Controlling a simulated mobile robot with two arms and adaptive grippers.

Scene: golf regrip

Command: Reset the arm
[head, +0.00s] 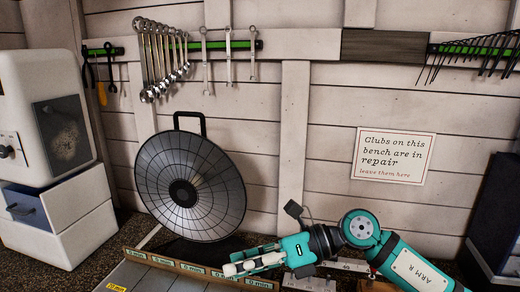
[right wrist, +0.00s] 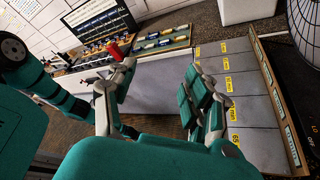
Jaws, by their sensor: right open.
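The grey tray (right wrist: 248,85) has lanes with yellow labels and a wooden rail (head: 178,265). A round dark mesh dish (head: 170,165) stands behind it. A white machine (head: 60,225) stands left. Wrenches (head: 150,60) and a repair sign (head: 392,155) hang on the wall.

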